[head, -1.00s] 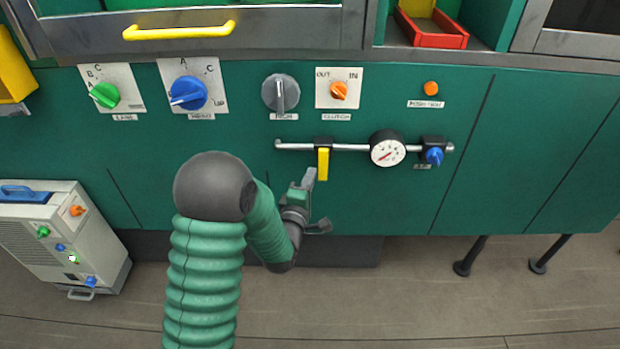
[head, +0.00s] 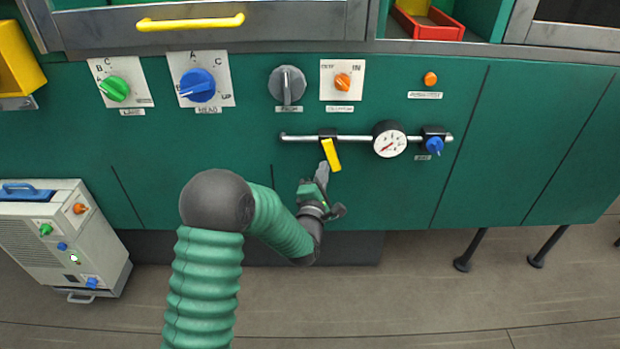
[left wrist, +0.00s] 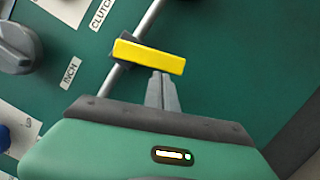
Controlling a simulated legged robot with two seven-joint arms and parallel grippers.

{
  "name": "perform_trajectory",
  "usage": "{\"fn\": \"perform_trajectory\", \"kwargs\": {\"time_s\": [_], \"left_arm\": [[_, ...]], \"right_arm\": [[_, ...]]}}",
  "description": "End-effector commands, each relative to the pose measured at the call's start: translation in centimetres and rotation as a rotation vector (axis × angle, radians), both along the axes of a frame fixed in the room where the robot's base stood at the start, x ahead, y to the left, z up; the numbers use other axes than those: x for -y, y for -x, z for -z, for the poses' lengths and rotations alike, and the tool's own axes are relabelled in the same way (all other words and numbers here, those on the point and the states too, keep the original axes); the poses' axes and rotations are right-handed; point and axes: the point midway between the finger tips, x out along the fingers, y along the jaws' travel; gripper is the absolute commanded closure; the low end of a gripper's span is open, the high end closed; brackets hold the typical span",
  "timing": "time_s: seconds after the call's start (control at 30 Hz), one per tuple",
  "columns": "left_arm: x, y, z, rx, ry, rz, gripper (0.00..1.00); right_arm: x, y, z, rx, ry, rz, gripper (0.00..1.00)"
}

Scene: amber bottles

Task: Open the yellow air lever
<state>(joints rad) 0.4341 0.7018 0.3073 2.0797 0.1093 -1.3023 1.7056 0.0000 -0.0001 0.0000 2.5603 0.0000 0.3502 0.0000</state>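The yellow air lever (head: 331,155) hangs from a black block on a metal pipe on the green panel. It is tilted, with its lower end swung a little to the right. In the left wrist view the lever (left wrist: 149,56) lies across the picture just beyond my fingertips. My left gripper (head: 322,170) is at the lever's lower left side. Its two fingers (left wrist: 161,78) are together, with nothing between them. The tips touch or nearly touch the lever's edge; I cannot tell which. My right gripper is not in view.
On the pipe (head: 358,138), right of the lever, are a round gauge (head: 389,140) and a blue knob (head: 434,145). Above are a grey knob (head: 288,85) and an orange knob (head: 342,81). A grey box unit (head: 60,240) stands at the lower left.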

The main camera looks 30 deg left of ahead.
Motion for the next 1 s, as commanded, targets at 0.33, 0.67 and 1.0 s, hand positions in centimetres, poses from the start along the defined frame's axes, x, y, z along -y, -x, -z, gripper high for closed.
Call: {"fn": "perform_trajectory", "kwargs": {"time_s": [0.33, 0.67, 1.0], "left_arm": [[1.9, -1.4, 0.2, 0.174, 0.283, 0.001, 1.00], [3.6, -2.4, -0.6, 0.340, 0.551, 0.001, 1.00], [5.0, -3.2, -2.0, 0.501, 0.814, 0.001, 1.00]], "right_arm": [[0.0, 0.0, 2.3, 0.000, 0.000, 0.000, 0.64], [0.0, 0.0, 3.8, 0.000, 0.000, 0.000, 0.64], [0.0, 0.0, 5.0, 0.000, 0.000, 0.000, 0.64]]}}
